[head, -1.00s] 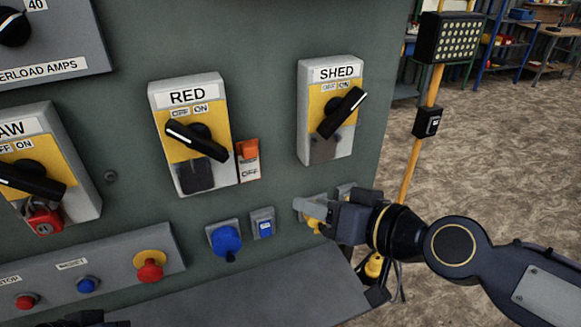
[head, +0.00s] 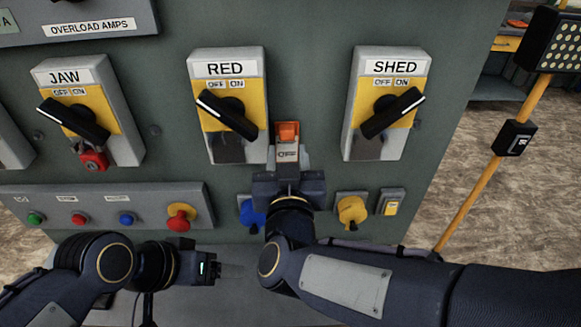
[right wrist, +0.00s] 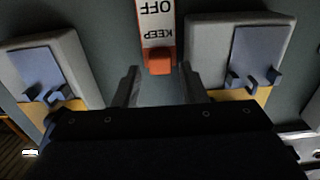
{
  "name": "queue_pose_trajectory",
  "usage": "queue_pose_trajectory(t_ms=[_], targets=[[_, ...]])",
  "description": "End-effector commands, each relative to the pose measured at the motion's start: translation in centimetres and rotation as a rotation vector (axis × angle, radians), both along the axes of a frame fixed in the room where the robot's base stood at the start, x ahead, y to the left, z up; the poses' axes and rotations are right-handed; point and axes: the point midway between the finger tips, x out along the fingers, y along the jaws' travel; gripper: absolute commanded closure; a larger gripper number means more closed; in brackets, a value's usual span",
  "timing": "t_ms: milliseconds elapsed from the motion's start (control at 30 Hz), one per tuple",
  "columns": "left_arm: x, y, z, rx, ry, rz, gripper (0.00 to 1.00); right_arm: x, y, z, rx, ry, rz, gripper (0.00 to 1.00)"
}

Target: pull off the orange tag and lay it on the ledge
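The orange and white tag (head: 287,133) hangs on the panel at the lower right of the RED switch box (head: 228,70). In the right wrist view the tag (right wrist: 157,24) reads KEEP OFF upside down, its orange end towards me. My right gripper (head: 288,160) is in front of the tag. In the right wrist view its fingers (right wrist: 160,88) are open on either side of the tag's orange end, with gaps. My left gripper (head: 232,270) is low in front of the panel; its finger gap is unclear. The grey ledge (head: 245,300) runs below, partly hidden by my arms.
The JAW box (head: 90,82) with a red padlock (head: 94,160) is left and the SHED box (head: 412,70) right. Below are a blue knob (head: 250,215), a yellow knob (head: 352,211) and a button strip (head: 150,205). A yellow pole (head: 470,200) stands right.

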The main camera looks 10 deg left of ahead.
Motion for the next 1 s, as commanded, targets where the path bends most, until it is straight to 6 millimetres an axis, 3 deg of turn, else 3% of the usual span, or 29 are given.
queue_pose_trajectory(t_ms=[200, 567, 833, 1000], targets=[[0.0, 0.0, 0.4, 0.0, 0.0, 0.0, 0.27, 2.5, 0.7, 0.0, 0.0, 0.002, -0.001, 0.62], [0.0, 0.0, 0.4, 0.0, 0.0, 0.0, 0.27, 3.1, 0.9, 0.0, 0.001, 0.001, 0.001, 0.62], [0.0, 0.0, 0.4, 0.0, 0.0, 0.0, 0.27, 3.1, 0.8, 0.0, 0.001, 0.001, 0.001, 0.95], [0.0, 0.0, 0.4, 0.0, 0.0, 0.0, 0.27, 3.0, 0.8, 0.0, 0.001, 0.001, 0.001, 0.95]])
